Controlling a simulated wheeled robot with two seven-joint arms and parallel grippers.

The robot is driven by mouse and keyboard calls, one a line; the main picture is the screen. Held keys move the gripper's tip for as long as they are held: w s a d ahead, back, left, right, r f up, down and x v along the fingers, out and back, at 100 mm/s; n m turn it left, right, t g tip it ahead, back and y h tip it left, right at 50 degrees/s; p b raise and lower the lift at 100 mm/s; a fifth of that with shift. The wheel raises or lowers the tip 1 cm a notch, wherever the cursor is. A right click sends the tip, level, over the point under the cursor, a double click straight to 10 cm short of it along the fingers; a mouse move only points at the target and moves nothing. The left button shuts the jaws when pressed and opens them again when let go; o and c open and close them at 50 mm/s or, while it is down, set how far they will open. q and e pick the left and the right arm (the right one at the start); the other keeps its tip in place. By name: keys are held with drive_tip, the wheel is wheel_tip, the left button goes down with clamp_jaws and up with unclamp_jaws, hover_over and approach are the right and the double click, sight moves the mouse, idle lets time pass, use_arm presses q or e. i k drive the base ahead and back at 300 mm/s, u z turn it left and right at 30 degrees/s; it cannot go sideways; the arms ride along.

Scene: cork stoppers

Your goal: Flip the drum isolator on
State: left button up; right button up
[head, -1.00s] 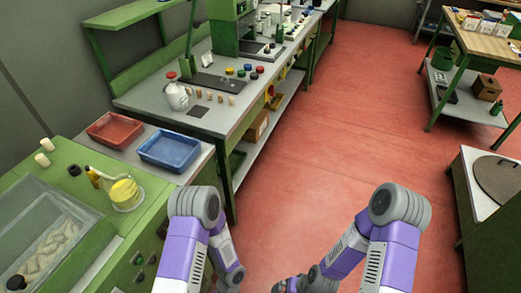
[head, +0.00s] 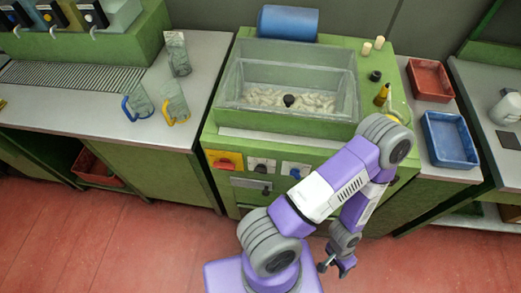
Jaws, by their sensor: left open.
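The green machine (head: 215,134) has a row of switches on its front panel. At the left is a red knob on a yellow plate (head: 224,161). My right gripper is out of view.
A clear-walled tank (head: 350,90) with pale pieces tops the machine, with a blue drum (head: 288,23) behind. A red tray (head: 430,80) and a blue tray (head: 450,139) stand right. Jugs (head: 174,108) stand on the left counter. Red floor lies open in front.

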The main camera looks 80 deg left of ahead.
sight(224, 164)
drive_tip(key=k, duration=0.45)
drive_tip(key=u, duration=1.85)
drive_tip(key=i, duration=0.25)
drive_tip(key=u, duration=0.9)
drive_tip(key=k, duration=0.5)
drive_tip(key=u, duration=0.75)
drive_tip(key=i, duration=0.65)
drive_tip(key=z, duration=0.7)
